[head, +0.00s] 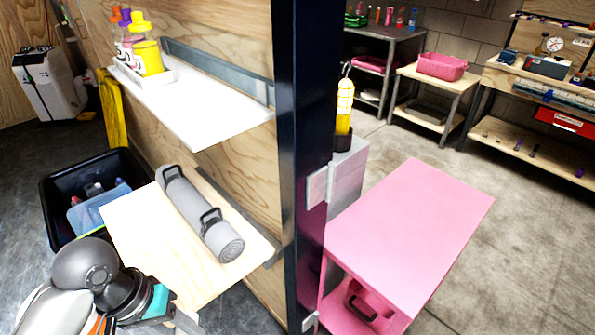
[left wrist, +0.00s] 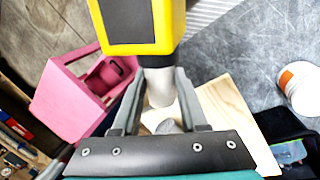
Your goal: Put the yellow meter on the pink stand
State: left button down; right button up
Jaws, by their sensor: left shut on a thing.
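The yellow meter (left wrist: 138,26) has a black face and a pale grey stem, and it shows at the top of the left wrist view. My left gripper (left wrist: 160,86) is shut on the stem, one finger on each side. In the head view the left wrist is at the lower left, before the wooden shelf, and I cannot make out the meter there. The pink stand (head: 411,215) has a bare flat top, right of the dark post. It also shows at the left of the left wrist view (left wrist: 62,97). My right gripper is not in view.
A dark upright post (head: 302,160) stands between the shelves and the pink stand. A wooden shelf (head: 140,232) holds a grey roll (head: 200,213). A white shelf (head: 205,113) holds bottles. A black bin (head: 55,215) stands at left. Floor right of the stand is clear.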

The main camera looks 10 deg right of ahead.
aim_at(415, 188)
jog(key=k+l, duration=0.1)
jog(key=l, duration=0.55)
jog(key=k+l, duration=0.1)
jog(key=l, duration=0.6)
jog(key=k+l, duration=0.1)
jog(key=l, duration=0.55)
jog(key=i+l, duration=0.2)
jog(key=l, duration=0.15)
jog(key=i+l, duration=0.15)
jog(key=l, duration=0.2)
jog(key=i+l, duration=0.2)
jog(key=l, duration=0.15)
jog(key=i+l, duration=0.2)
jog(key=l, duration=0.15)
jog(key=i+z, duration=0.1)
jog(key=i, duration=0.55)
